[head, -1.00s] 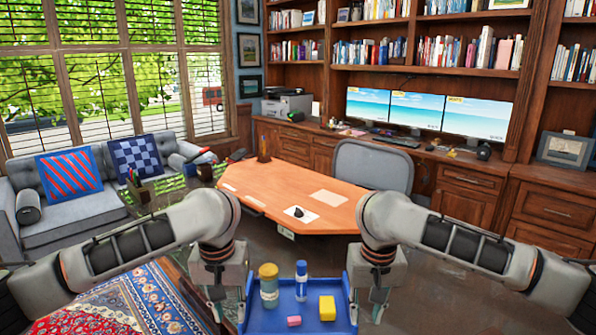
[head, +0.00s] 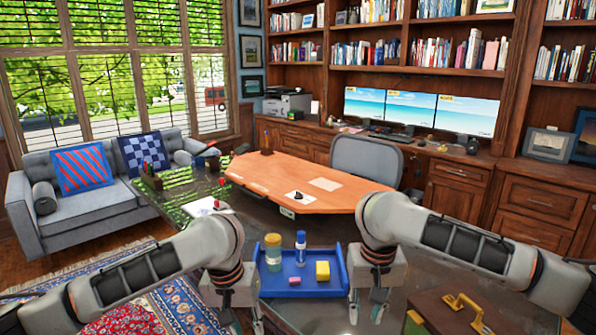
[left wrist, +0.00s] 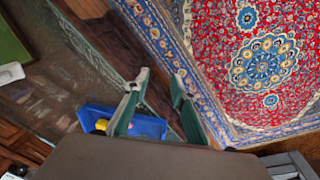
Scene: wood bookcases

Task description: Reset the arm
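A blue tray (head: 327,285) rests on the dark tabletop. It holds a jar with a yellowish lid (head: 273,252), a blue-and-white bottle (head: 300,248), a pink block (head: 294,281) and a yellow block (head: 322,271). My left gripper (head: 242,322) hangs open and empty at the tray's near left, its lower part near the picture edge. In the left wrist view its fingers (left wrist: 157,105) stand apart with nothing between them; the tray (left wrist: 152,127) shows partly behind one finger. My right gripper (head: 367,312) is open and empty at the tray's near right, fingers pointing down.
A brown box with a gold handle (head: 463,308) stands at the near right, close to my right arm. An orange-brown desk (head: 290,177) and grey chair (head: 368,160) are beyond the tray. A patterned rug (head: 110,278) and grey sofa (head: 98,205) lie left.

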